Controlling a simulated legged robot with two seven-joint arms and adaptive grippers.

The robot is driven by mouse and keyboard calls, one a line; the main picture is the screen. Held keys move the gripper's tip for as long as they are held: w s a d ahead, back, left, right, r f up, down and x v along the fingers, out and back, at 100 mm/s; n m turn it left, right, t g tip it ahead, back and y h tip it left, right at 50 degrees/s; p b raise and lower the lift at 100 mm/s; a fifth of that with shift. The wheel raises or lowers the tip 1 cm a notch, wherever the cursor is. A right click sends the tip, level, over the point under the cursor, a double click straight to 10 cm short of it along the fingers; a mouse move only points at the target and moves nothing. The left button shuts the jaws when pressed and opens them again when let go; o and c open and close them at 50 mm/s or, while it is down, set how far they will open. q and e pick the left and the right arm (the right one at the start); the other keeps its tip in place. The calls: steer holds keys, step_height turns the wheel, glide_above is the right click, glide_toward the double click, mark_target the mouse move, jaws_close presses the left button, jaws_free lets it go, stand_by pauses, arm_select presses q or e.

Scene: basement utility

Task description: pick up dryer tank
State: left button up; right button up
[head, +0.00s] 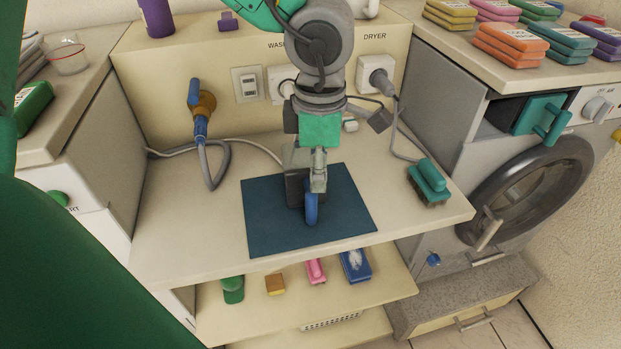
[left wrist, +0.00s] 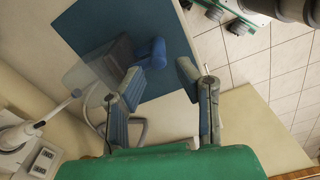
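A teal, box-shaped part with a loop handle (head: 540,118) stands out of the slot at the upper left of the front-loading machine. I cannot tell whether it is the dryer tank. A smoky, see-through container (left wrist: 90,72) is by the blue mat in the left wrist view. It could also be the tank; my gripper and arm largely hide it in the head view. My left gripper (head: 313,200) points down over the blue mat (head: 265,225). My right gripper is not in view.
A teal-handled brush (head: 430,182) lies at the bench's right. The front-loading machine (head: 525,190) stands at right, with coloured packs (head: 510,45) above. A blue-ended hose (head: 203,135) hangs at the back left. The lower shelf (head: 250,312) holds several small items. The bench's left front is clear.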

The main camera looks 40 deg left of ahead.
mark_target(311, 208)
arm_select(q)
steer(key=f, duration=0.2)
steer(key=a+f+b, duration=0.1)
steer(key=f, duration=0.1)
steer(key=shift+f, duration=0.15)
steer(key=shift+a+f, duration=0.15)
steer(key=shift+f, duration=0.1)
step_height(311, 208, down, 4)
steer(key=shift+f+b, duration=0.15)
steer(key=shift+b, duration=0.65)
steer(key=shift+d+f, duration=0.3)
steer(key=shift+d, duration=0.1)
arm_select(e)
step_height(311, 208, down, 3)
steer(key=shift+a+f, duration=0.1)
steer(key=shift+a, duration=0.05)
arm_select(q)
steer(key=shift+a, duration=0.2)
steer(key=c, duration=0.7)
steer(key=shift+a, duration=0.2)
jaws_close()
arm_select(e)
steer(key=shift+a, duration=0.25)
